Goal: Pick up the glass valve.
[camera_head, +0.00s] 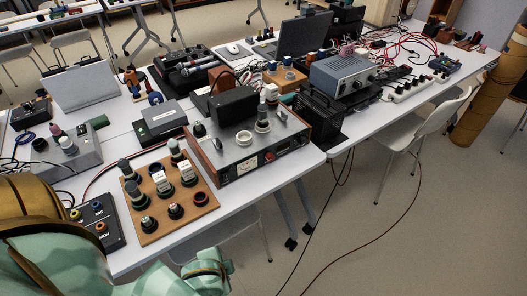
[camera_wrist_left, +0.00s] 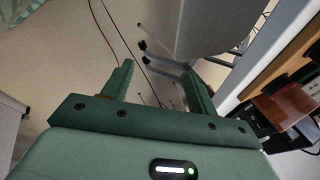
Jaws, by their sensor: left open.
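A wooden board (camera_head: 178,222) with several dark round sockets lies near the front edge of the left table. Several upright tube-like parts stand on it, among them a pale-labelled one (camera_head: 162,184) and a grey-green one (camera_head: 177,152). I cannot tell for sure which is the glass valve. My left gripper (camera_wrist_left: 158,82) is open and empty in the left wrist view, over the floor beside the table edge. In the head view, part of my left arm shows at the bottom, in front of the table and below the board. My right gripper is not in view.
A wooden-sided amplifier (camera_head: 250,158) with parts on top stands right of the board. A dark control box (camera_head: 97,224) is left of it. A blue-grey instrument (camera_head: 343,73), laptop (camera_head: 303,36) and cables crowd the tables. A white chair (camera_head: 425,130) stands right; floor in front is open.

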